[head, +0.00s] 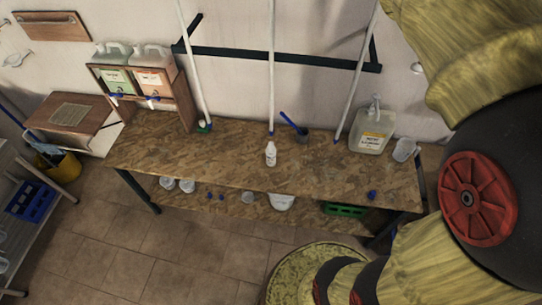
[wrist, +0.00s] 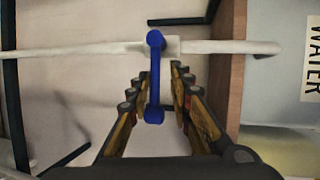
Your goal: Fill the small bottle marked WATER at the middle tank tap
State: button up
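The small white bottle (head: 270,154) stands upright on the wooden bench (head: 225,160), just below the end of the middle white pipe (head: 271,70); its label is too small to read. In the wrist view a white pipe (wrist: 75,50) carries a tap with a blue lever (wrist: 155,80). My gripper (wrist: 158,84) is open around the lever, a finger on each side, with a gap visible. A tank marked WATER (wrist: 280,85) is at the right of the wrist view, beyond a wooden board. My gripper is outside the head view.
Two further white pipes (head: 195,70) (head: 355,75) come down to the bench. A large jug (head: 372,132) and a clear beaker (head: 404,150) stand at the right end. A dark cup (head: 301,135) with a blue tool is behind the bottle. Two dispensers (head: 140,85) stand at left.

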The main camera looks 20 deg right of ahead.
jog(key=shift+o, duration=0.9)
jog(key=shift+f, duration=0.15)
jog(key=shift+r, duration=0.2)
jog(key=shift+o, duration=0.4)
jog(key=o, duration=0.3)
jog(key=p+v, duration=0.1)
jog(key=v, duration=0.3)
jog(key=shift+s+a+r, duration=0.1)
jog(key=shift+s+r, duration=0.05)
jog(key=shift+s, duration=0.1)
